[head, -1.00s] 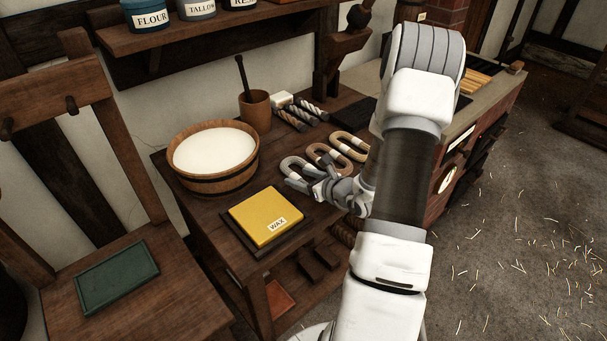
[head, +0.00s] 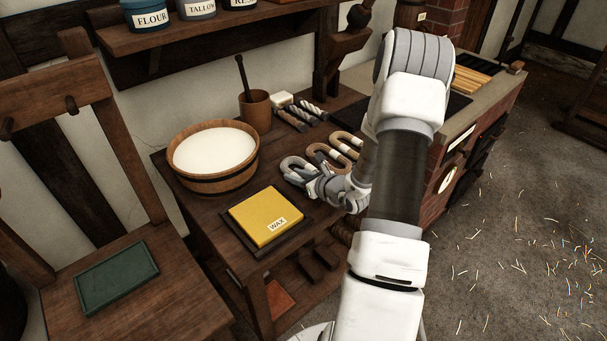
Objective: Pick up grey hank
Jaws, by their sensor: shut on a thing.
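The grey hank (head: 291,164) is a U-shaped bundle on the dark wooden bench, the nearest in a row of hanks. My gripper (head: 308,182) is at its near right end, with the jaws shut on it. The fingers hide part of the hank. The hank seems to lie at bench height; I cannot tell whether it is clear of the bench top. A brown hank (head: 318,153) and a tan hank (head: 345,139) lie just behind it, partly hidden by my arm.
A yellow wax block (head: 262,215) sits on a dark board in front of my gripper. A wooden tub of white stuff (head: 213,181) stands to the left. A mortar (head: 256,112) and striped rods (head: 312,110) are behind. A green tray (head: 117,278) lies at the left.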

